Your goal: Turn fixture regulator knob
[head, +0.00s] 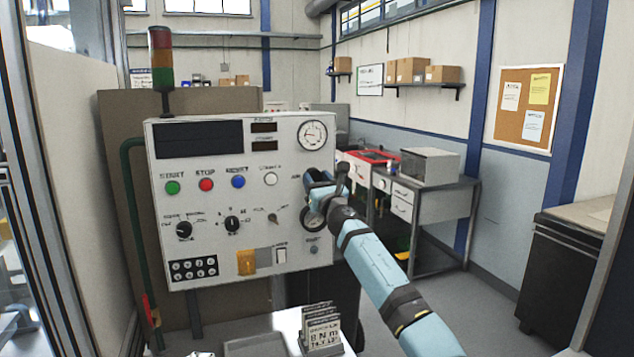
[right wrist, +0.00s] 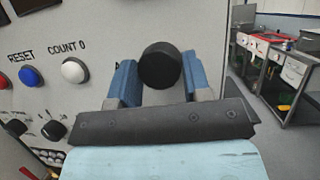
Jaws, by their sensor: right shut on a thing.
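The control panel (head: 215,215) stands upright at the left middle of the head view. A round black knob (right wrist: 160,65) sticks out of the panel face in the right wrist view. My right gripper (right wrist: 158,72) is shut on this knob, with one blue finger at each side of it. In the head view my right gripper (head: 318,184) is at the panel's right edge and hides the knob. A small round gauge (head: 313,219) sits just below the gripper, partly covered. My left gripper is not in view.
Near the gripper are a white button (head: 270,179), a dial gauge (head: 313,135) and a rocker switch (head: 281,255). A signal tower (head: 162,60) rises from the panel's top left. A sign block (head: 322,332) stands in front below. Open floor lies to the right.

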